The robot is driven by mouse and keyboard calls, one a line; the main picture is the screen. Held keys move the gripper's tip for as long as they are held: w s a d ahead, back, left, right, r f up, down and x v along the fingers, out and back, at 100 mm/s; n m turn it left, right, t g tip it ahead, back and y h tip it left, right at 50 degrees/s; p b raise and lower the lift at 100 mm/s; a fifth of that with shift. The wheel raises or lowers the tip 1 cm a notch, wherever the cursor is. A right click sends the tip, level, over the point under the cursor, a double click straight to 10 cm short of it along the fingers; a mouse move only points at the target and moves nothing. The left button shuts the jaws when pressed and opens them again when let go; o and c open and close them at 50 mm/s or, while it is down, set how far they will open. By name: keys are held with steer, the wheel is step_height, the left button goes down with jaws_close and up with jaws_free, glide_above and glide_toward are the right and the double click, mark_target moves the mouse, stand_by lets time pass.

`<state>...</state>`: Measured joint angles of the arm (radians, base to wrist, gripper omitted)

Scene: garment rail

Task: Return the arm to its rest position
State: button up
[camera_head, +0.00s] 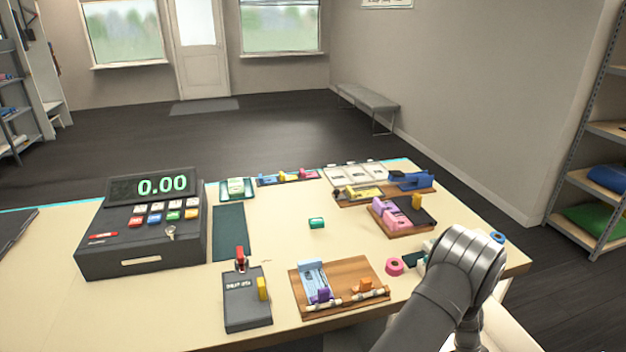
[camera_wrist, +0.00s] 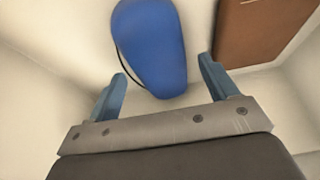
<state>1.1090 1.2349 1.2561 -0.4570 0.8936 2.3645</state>
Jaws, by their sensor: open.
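My gripper (camera_wrist: 163,68) shows in the wrist view with its two blue-grey fingers spread apart and nothing between them. A rounded blue object (camera_wrist: 150,45) with a thin dark cord along its left side lies beyond the fingertips, apart from them as far as I can tell. In the head view my grey arm rises at the lower right, over the right part of the table. The gripper itself cannot be made out there.
The cream table (camera_head: 275,255) carries a black cash register (camera_head: 140,235), a card terminal (camera_head: 246,300), wooden trays (camera_head: 350,275) and a pink roll (camera_head: 394,266) near my arm. A shelf rack (camera_head: 590,170) stands right. A brown panel (camera_wrist: 255,30) shows in the wrist view.

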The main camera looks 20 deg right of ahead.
steer(key=r, duration=0.8)
steer(key=shift+w+r, duration=0.2)
steer(key=shift+w, duration=0.15)
steer(key=f, duration=0.3)
steer(key=s+f, duration=0.1)
steer(key=f, duration=0.6)
steer(key=shift+s, duration=0.15)
steer(key=shift+d+r+n+t+h, duration=1)
steer(key=shift+d+r+n, duration=0.6)
steer(key=shift+r+n, duration=2.65)
steer(key=shift+d+r+n+t+h, duration=0.7)
steer(key=shift+d+r+n+h, duration=0.7)
steer(key=shift+r+n, duration=2.85)
steer(key=w+d+r, duration=0.3)
steer(key=w+r, duration=0.4)
steer(key=r, duration=0.4)
steer(key=w+d+r, duration=0.2)
steer(key=w+r, duration=0.5)
steer(key=r, duration=0.4)
steer(key=shift+w+d+r+t, duration=0.15)
steer(key=shift+d+t, duration=0.25)
